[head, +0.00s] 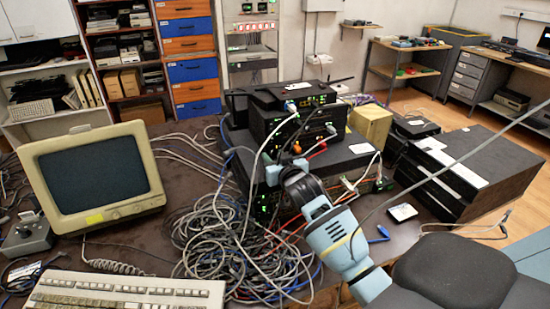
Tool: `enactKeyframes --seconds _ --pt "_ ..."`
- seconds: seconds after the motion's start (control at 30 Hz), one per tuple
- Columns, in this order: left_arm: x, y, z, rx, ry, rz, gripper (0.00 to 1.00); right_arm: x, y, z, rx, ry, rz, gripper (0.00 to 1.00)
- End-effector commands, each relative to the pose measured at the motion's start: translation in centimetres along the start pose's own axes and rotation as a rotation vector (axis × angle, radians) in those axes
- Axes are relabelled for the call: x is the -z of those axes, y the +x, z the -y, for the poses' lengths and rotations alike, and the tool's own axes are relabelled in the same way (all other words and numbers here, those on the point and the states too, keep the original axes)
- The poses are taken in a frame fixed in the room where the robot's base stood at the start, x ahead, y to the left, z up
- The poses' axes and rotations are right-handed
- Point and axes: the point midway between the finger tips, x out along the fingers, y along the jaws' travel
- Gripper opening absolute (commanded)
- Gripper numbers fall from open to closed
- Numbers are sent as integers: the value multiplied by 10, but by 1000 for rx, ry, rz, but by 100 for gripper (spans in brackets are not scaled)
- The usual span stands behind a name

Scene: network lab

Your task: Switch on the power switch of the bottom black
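A stack of black network devices stands on the dark table in the middle of the head view. The bottom black device (343,163) is the widest, with a white label on top and cables and green lights at its front. A smaller black device (272,126) and a top black device (272,96) sit above it. My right gripper (277,170) is at the front left of the bottom device, partly covering its front. Its dark fingers blend into the device, so their opening and any contact are unclear. I cannot make out the power switch. My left gripper is out of view.
A tangle of grey and blue cables (215,240) lies left of my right arm. A beige monitor (95,175) and keyboard (125,292) stand at the left. Another black box (468,172) is at the right. A small black-and-white item (402,212) lies on the table.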

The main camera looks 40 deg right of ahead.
Motion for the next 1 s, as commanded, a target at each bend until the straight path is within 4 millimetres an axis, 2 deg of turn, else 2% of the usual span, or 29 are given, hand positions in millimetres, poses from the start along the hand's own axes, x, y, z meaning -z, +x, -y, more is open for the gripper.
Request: enactKeyframes --seconds 0.17,0.6,0.77,1.0 --pt "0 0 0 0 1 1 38 0 -12 0 1 1 -1 35" --pt "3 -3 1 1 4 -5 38 0 -69 0 0 0 0 35" --pt "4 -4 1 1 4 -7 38 0 -77 0 0 0 0 35" --pt "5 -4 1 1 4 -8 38 0 -78 0 0 0 1 35"
